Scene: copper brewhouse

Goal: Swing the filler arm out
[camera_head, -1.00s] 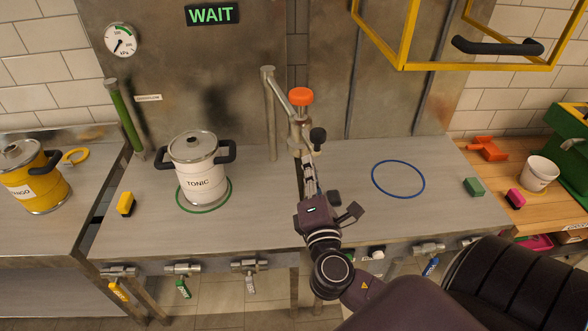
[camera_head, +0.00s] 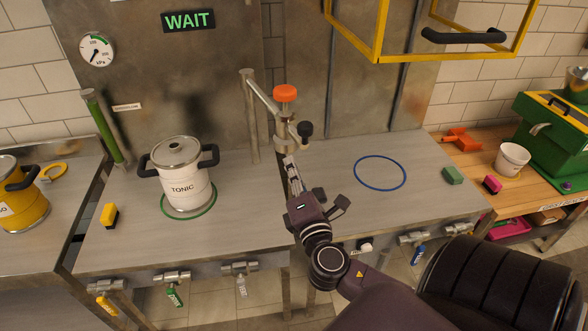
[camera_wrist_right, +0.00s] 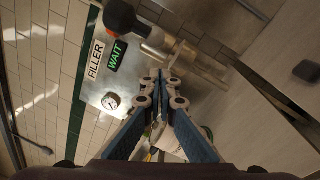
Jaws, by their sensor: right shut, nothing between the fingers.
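The filler arm (camera_head: 262,97) is a metal pipe that reaches forward from a post at the back of the steel bench. Its end carries an orange cap (camera_head: 285,92) above a vertical nozzle and a black ball knob (camera_head: 305,129) on its right side. My right gripper (camera_head: 289,161) is shut and empty, just in front of and below the nozzle and knob, apparently apart from the knob. In the wrist view its fingertips (camera_wrist_right: 165,76) meet, and the black knob (camera_wrist_right: 120,17) shows above left of them. My left gripper is out of view.
A TONIC pot (camera_head: 183,184) stands on a green ring at left. A blue ring (camera_head: 380,187) on the right is empty. A yellow guard frame (camera_head: 378,55) hangs above the right side. Yellow (camera_head: 109,215) and green (camera_head: 453,176) blocks lie on the bench.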

